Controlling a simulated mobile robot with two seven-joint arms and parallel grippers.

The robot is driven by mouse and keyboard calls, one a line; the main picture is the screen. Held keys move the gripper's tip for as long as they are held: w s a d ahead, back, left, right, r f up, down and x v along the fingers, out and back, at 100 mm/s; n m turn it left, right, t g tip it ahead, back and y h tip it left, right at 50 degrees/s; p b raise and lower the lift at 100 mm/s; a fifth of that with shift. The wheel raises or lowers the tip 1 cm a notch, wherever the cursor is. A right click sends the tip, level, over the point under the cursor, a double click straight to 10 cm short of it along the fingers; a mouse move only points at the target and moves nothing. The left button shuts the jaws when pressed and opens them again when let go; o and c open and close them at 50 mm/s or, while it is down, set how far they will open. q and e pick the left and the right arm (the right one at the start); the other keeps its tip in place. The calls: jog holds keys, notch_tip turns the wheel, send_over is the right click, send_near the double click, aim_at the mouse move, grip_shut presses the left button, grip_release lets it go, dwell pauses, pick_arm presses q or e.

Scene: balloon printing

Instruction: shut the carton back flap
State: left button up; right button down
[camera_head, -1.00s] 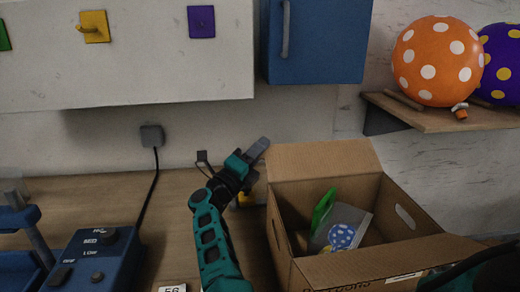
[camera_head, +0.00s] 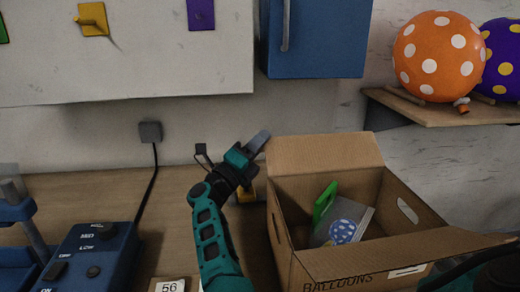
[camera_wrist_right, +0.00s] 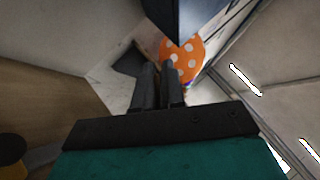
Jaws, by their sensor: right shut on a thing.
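The open cardboard carton (camera_head: 290,235) stands right of centre in the head view. Its back flap (camera_head: 325,153) stands up and leans back from the rear edge. Another flap (camera_head: 405,253) is folded out at the front. Inside lies a clear packet (camera_head: 360,212) with a blue dotted print and a green part (camera_head: 323,202). My right gripper (camera_head: 259,141) is just left of the back flap; contact is unclear. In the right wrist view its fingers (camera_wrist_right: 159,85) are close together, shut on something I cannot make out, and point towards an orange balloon. My left gripper is not in view.
A blue control box (camera_head: 92,258) sits at the lower left. A yellow object (camera_head: 246,194) is under my right gripper. A blue cabinet (camera_head: 318,40) hangs above the carton. The orange dotted balloon (camera_head: 437,55) and a purple one (camera_head: 503,58) rest on a wooden shelf (camera_head: 440,116).

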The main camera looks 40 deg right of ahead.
jog(key=shift+s+a+m+g+h+b, duration=0.1)
jog(key=shift+s+m+g+h+b, duration=0.25)
jog(key=shift+m+b, duration=0.55)
jog(key=shift+r+h+b, duration=0.25)
jog(key=shift+b, duration=0.35)
jog(key=shift+a+r+g, duration=0.1)
jog(key=shift+r+g, duration=0.05)
jog(key=shift+g, duration=0.1)
jog(key=shift+s+r+m, duration=0.1)
jog(key=shift+r+m, duration=0.15)
jog(key=shift+m, duration=0.05)
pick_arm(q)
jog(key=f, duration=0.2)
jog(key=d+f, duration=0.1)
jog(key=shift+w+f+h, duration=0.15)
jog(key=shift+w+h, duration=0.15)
pick_arm(e)
jog(key=c, duration=1.3)
grip_release()
pick_arm(q)
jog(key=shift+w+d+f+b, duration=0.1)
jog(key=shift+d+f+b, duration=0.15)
jog(key=shift+b, duration=0.6)
pick_arm(e)
jog(key=v, duration=0.7)
jog(key=shift+a+f, duration=0.25)
